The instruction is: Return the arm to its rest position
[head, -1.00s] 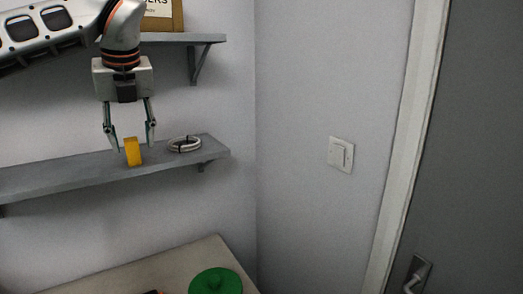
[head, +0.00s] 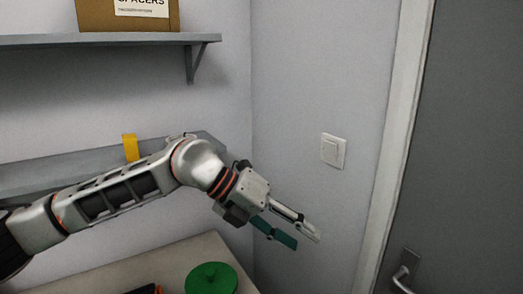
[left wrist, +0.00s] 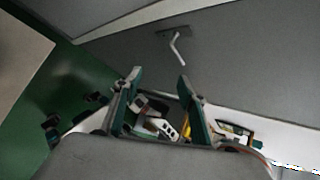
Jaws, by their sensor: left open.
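My left arm reaches across the head view from the left. Its gripper (head: 297,232) is open and empty, pointing right and down in front of the wall corner, away from the shelves. Its two fingers also show in the left wrist view (left wrist: 160,85), apart, with nothing held between them. A yellow block (head: 130,147) stands upright on the lower shelf (head: 60,170), behind my arm. The white ring-shaped thing on that shelf is mostly hidden behind my arm. My right gripper is not in the head view.
A cardboard box (head: 128,16) sits on the upper shelf (head: 100,40). A table (head: 120,270) below holds a round green lidded thing (head: 211,278) and a dark object (head: 146,289). A light switch (head: 333,150) is on the right wall. A grey door with a handle (head: 403,274) stands at right.

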